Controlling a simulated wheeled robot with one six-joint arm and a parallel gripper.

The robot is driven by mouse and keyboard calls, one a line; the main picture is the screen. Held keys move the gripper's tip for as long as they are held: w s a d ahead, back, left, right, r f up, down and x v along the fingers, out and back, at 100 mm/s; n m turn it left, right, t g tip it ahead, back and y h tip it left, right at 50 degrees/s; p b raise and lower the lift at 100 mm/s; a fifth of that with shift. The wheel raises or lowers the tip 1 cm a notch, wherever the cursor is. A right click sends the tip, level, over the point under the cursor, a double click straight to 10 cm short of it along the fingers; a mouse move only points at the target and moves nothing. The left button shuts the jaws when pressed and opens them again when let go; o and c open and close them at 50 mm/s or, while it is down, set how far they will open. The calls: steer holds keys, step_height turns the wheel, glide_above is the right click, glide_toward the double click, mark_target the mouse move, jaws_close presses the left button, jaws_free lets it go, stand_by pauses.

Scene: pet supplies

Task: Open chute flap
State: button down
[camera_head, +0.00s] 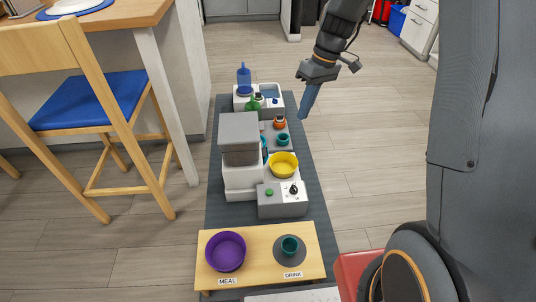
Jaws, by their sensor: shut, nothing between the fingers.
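The feeder (239,135) is a white body with a grey box on top, standing on the mat. A small blue part (265,144) shows at its right side, above and left of the yellow bowl (284,168). I cannot tell for sure whether this part is the chute flap; the feeder's outlet is mostly hidden. My gripper (302,116) points down, to the right of the mat's far half. Its fingers are together and empty. It is apart from the feeder, up and to the right of it.
A grey control box (282,204) with a green button and black knob stands before the bowl.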

steer(key=w+a+f+n+y+b, duration=0.1)
steer(key=w+f+n+y+b, duration=0.1)
steer(key=w+f+n+b, duration=0.3)
steer(key=w+f+n+y+b, duration=0.3)
steer(key=w+f+n+b, duration=0.3)
steer(key=w+f+b, duration=0.7)
steer(key=w+f, duration=0.4)
steer(key=f, duration=0.4)
steer(key=w+f, duration=0.5)
steer(key=f, duration=0.4)
steer(key=shift+a+t+b, duration=0.35)
steer(key=shift+t, duration=0.05)
steer(key=b+x, duration=0.3)
steer(key=x, duration=0.7)
steer(key=shift+d+f+b, duration=0.1)
steer(key=shift+d+b, duration=0.1)
steer(key=shift+b, duration=0.45)
